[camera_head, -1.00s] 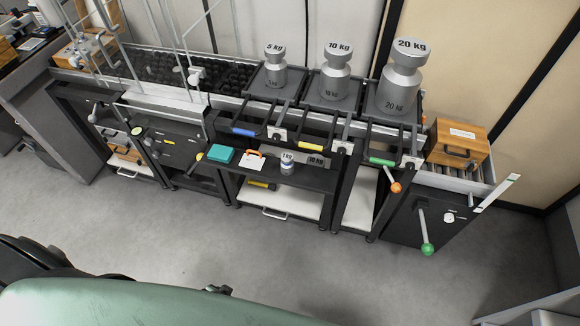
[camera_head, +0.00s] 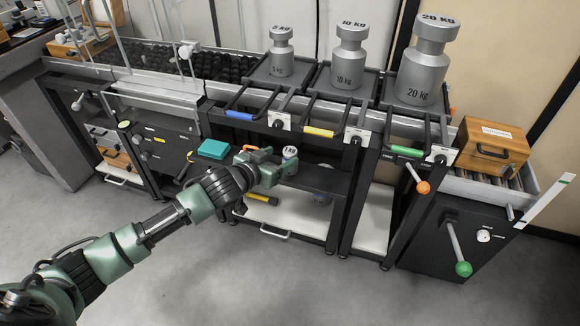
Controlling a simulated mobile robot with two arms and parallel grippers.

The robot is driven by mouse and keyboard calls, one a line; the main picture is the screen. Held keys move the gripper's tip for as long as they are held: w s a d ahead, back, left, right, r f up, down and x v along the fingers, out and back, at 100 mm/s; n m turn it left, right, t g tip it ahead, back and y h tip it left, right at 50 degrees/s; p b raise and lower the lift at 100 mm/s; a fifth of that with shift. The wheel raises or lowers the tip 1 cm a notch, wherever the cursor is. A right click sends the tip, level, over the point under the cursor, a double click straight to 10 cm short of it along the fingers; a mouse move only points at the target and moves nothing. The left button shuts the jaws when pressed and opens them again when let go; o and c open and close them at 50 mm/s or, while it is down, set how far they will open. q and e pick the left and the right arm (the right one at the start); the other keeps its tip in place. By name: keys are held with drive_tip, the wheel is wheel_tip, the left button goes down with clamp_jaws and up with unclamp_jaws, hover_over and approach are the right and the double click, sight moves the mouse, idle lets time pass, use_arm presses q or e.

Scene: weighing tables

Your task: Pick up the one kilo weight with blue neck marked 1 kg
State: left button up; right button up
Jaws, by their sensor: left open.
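The small silver weight marked 1 kg (camera_head: 290,152) stands on the dark middle shelf (camera_head: 325,180). Its marked top shows above my gripper; its neck and lower body are mostly hidden. My left gripper (camera_head: 279,168), on the green arm from the lower left, is at the weight, with its open jaws close around or beside it. I cannot tell whether the fingers touch it. My right gripper is not in view.
A teal box (camera_head: 214,149) lies left of the gripper on the shelf. Big weights marked 5 kg (camera_head: 281,57), 10 kg (camera_head: 348,65) and 20 kg (camera_head: 421,75) stand on trays above. A green-knobbed lever (camera_head: 459,250) juts out at right. The floor in front is clear.

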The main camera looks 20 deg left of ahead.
sight(289, 152)
use_arm(q)
drive_tip(key=b+x, duration=0.1)
drive_tip(key=x, duration=0.2)
drive_tip(key=shift+w+d+f, duration=0.1)
drive_tip(key=shift+d, duration=0.05)
drive_tip(key=shift+b+x, duration=0.35)
drive_tip(key=shift+x, duration=1)
clamp_jaws()
drive_tip(key=shift+r, duration=0.25)
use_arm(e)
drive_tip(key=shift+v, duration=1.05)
